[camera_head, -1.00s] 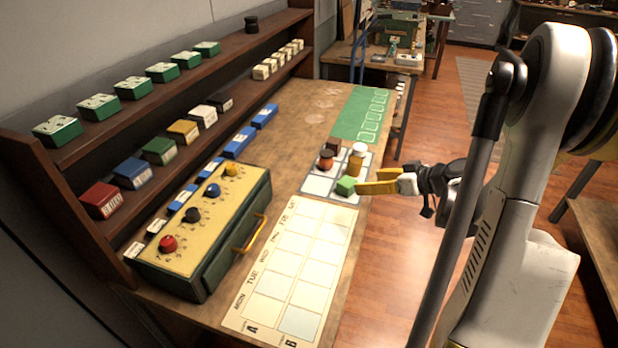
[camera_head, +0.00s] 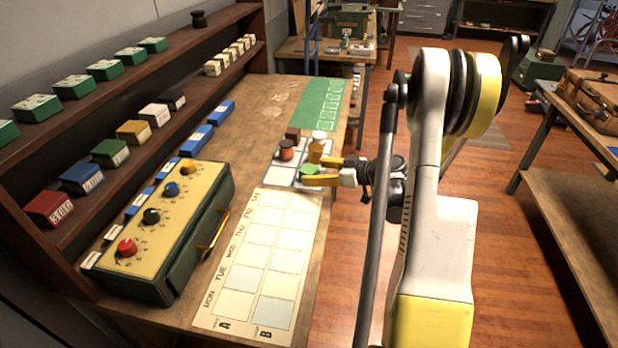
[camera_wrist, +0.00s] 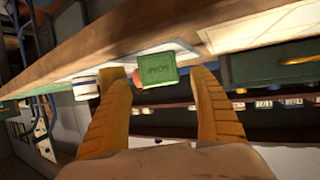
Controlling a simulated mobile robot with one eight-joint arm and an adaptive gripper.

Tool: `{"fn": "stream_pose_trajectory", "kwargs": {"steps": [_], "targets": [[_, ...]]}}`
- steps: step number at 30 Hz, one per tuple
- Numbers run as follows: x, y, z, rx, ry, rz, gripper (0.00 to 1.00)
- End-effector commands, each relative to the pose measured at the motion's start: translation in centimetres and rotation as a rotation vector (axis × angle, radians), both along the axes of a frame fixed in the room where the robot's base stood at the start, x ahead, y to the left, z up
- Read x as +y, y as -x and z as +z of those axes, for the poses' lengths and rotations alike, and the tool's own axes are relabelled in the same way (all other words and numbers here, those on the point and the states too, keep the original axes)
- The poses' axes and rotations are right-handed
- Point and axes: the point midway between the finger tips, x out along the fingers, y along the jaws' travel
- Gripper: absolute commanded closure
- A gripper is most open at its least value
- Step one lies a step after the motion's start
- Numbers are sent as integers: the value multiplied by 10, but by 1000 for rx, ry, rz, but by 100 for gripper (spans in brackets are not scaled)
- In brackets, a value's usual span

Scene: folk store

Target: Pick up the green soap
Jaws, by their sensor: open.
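The green soap (camera_head: 309,170) is a small green block on the white grid mat (camera_head: 283,174) near the table's right edge. In the wrist view the soap (camera_wrist: 156,70) shows stamped lettering and lies between and just beyond the fingertips. My gripper (camera_head: 314,172) is open, its yellow fingers reaching in from the right at the soap. In the wrist view the gripper (camera_wrist: 164,75) has a finger on each side of the soap, with a gap showing on the right. Whether the left finger touches it I cannot tell.
A white-capped amber bottle (camera_head: 317,148) stands close behind the soap, and a reddish-brown jar (camera_head: 287,149) is left of it. A weekday chart (camera_head: 262,255) lies in front. A yellow-topped box with knobs (camera_head: 160,225) stands on the left.

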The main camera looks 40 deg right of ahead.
Motion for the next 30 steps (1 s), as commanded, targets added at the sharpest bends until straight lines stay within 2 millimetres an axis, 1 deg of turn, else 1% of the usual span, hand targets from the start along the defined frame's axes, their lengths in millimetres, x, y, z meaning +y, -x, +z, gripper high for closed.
{"fn": "stream_pose_trajectory", "kwargs": {"steps": [1, 3, 5, 11, 12, 14, 15, 17, 18, 30], "targets": [[4, -8, -7, 0, -1, 4, 28], [7, -17, -11, 0, -1, 2, 28], [9, -23, -12, 0, 0, 2, 28], [9, -25, -11, 1, 0, 1, 28], [9, -24, -11, 1, 0, 1, 33], [9, -24, -11, 1, 0, 1, 51], [9, -24, -11, 1, 0, 1, 64], [9, -24, -11, 1, 0, 1, 82], [9, -24, -11, 1, 0, 1, 88], [9, -24, -8, 1, 0, 1, 88]]}}
